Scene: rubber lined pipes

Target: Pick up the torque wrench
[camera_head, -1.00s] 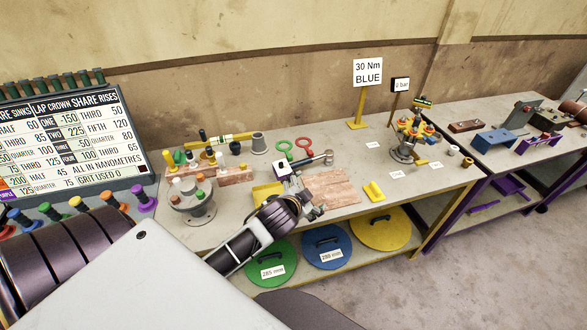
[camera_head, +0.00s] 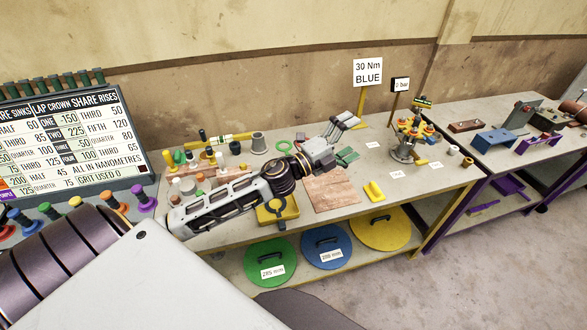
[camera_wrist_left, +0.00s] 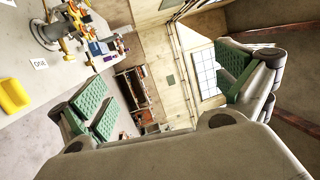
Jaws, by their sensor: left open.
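My left gripper (camera_head: 340,138) is open over the back of the near workbench, above its surface. In the left wrist view its green-padded fingers (camera_wrist_left: 165,85) stand wide apart with nothing between them. I cannot clearly identify the torque wrench. A yellow holder (camera_head: 288,213) with a dark ring-ended piece sits below my left forearm. My left arm covers part of the bench middle. My right gripper is not in view.
A pinkish-brown board (camera_head: 333,195) and a yellow block (camera_head: 374,191) lie near the front edge. A "30 Nm BLUE" sign (camera_head: 367,72) stands behind the gripper. A fixture with orange parts (camera_head: 408,140) stands to the right. Coloured lids (camera_head: 380,229) are on the lower shelf.

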